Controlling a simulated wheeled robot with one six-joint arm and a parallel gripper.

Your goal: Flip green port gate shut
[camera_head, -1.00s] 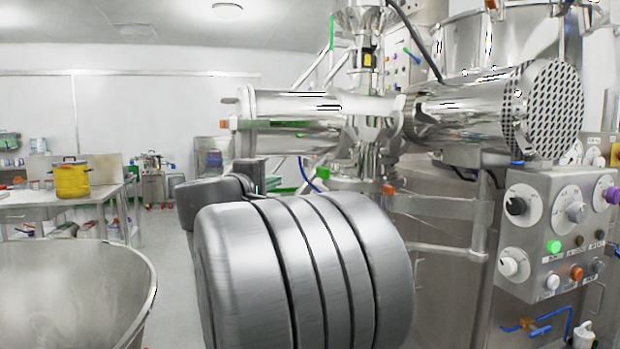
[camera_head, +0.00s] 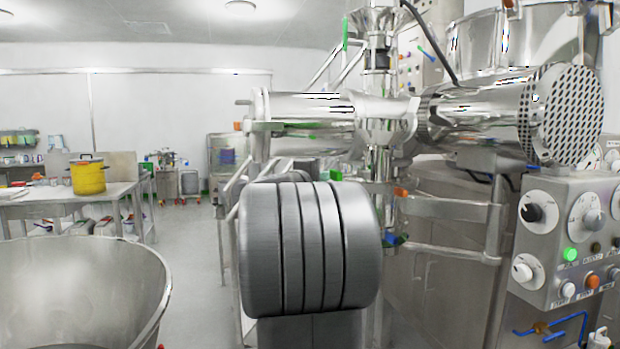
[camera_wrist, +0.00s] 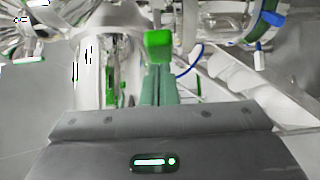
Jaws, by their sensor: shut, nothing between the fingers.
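In the wrist view a bright green block (camera_wrist: 158,46), which looks like the green port gate's handle, stands just beyond my gripper (camera_wrist: 158,68). The gripper's two narrow fingers lie together with nothing between them. The fingertips line up with the block's lower edge; I cannot tell whether they touch it. The gate plate and its angle are not clear. In the head view my grey arm hides the gripper. A small green part (camera_head: 336,175) shows above the arm below the steel pipework; I cannot tell if it is the same handle.
A horizontal steel cylinder (camera_head: 305,120) and a perforated drum end (camera_head: 572,115) are above and right of my arm. A control panel (camera_head: 545,255) stands at right. A large steel bowl (camera_head: 60,285) is at lower left. A table with a yellow pot (camera_head: 88,178) stands behind it.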

